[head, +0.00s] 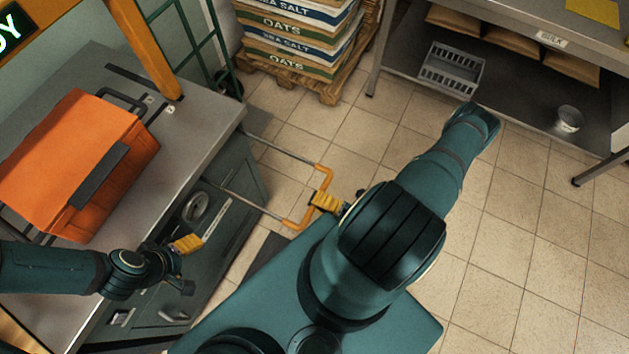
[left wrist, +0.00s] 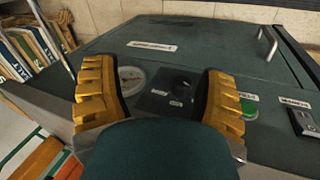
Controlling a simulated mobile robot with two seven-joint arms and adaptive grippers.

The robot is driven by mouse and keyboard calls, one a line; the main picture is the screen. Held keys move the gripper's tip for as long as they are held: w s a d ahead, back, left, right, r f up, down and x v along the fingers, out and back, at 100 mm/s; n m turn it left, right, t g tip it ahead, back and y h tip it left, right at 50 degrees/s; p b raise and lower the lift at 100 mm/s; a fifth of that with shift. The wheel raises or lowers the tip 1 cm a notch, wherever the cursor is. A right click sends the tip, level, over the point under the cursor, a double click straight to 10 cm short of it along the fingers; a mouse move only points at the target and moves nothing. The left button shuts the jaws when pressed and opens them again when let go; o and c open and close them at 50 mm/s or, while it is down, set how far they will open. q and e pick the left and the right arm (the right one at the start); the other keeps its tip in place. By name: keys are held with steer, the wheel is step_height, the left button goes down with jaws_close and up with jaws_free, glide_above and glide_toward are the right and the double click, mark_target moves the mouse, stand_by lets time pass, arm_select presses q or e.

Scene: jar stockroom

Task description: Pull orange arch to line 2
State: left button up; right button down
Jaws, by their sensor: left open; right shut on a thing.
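A tall orange arch (head: 146,50) stands on the grey bench at the upper left, partly out of frame. Dark line marks (head: 128,76) with small labels lie on the benchtop near its foot; I cannot read their numbers surely. An orange U-shaped bar (head: 323,180) on two steel rods sticks out from the bench's right end. My right gripper (head: 325,202) is shut on this bar. My left gripper (head: 187,244) is open and empty by the bench's front side. In the left wrist view its fingers (left wrist: 158,97) stand apart before a dark panel.
A large orange case (head: 75,165) sits on the bench (head: 195,130). The wrist view shows a gauge (left wrist: 131,80) and a green button (left wrist: 248,108). Stacked sacks (head: 295,45) on a pallet and a shelf table (head: 510,75) stand behind. The tiled floor at right is clear.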

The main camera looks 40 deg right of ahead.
steer(key=c, duration=0.9)
jaws_free()
steer(key=shift+s+d, duration=0.1)
steer(key=shift+s, duration=0.05)
steer(key=v, duration=1.2)
steer(key=shift+s, duration=0.1)
